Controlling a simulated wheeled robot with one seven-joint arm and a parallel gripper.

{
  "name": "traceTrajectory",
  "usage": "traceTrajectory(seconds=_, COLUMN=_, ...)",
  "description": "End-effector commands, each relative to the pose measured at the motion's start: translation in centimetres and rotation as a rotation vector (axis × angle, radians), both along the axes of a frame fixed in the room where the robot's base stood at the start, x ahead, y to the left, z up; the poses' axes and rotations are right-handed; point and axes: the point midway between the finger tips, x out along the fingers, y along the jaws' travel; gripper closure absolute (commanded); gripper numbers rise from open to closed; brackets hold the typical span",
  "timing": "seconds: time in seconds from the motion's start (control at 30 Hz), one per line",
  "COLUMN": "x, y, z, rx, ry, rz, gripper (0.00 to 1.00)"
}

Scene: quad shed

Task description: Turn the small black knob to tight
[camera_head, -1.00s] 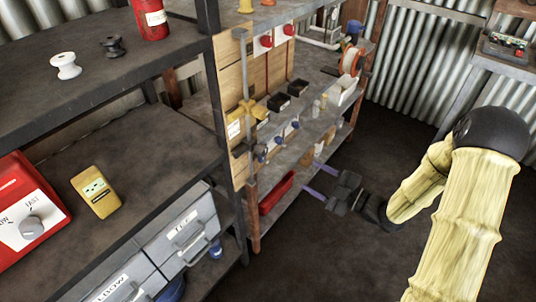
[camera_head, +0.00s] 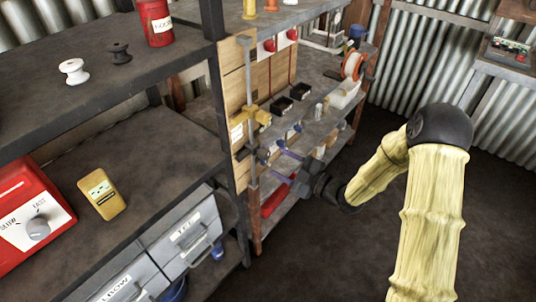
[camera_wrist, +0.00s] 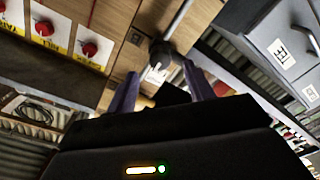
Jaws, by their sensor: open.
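In the wrist view a small dark knob-like piece (camera_wrist: 162,49) with a pale stem shows against the wooden board, just beyond my fingertips and between their lines. It looks like the small black knob, but its marking cannot be read. My gripper (camera_wrist: 161,70) is open, its two purple fingers apart with no object clearly held.
Red knobs on white plates (camera_wrist: 90,48) are on the board. A shelf post (camera_head: 216,120) stands left of my gripper. A red box with a dial (camera_head: 37,228) is left. Floor at right is clear.

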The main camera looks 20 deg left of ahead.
Motion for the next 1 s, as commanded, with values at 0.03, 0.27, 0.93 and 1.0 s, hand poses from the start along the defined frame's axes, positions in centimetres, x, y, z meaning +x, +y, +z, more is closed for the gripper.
traceTrajectory(seconds=0.03, x=0.2, y=1.0, z=0.1, rx=0.001, ry=0.000, rz=0.004, gripper=0.48)
traceTrajectory(seconds=0.27, x=1.5, y=4.6, z=0.1, rx=0.001, ry=0.000, rz=0.006, gripper=0.48)
traceTrajectory(seconds=0.93, x=2.0, y=5.9, z=0.0, rx=0.000, ry=0.001, rz=0.003, gripper=0.91)
traceTrajectory(seconds=1.0, x=2.1, y=5.3, z=0.0, rx=0.000, ry=0.001, rz=0.001, gripper=0.92)
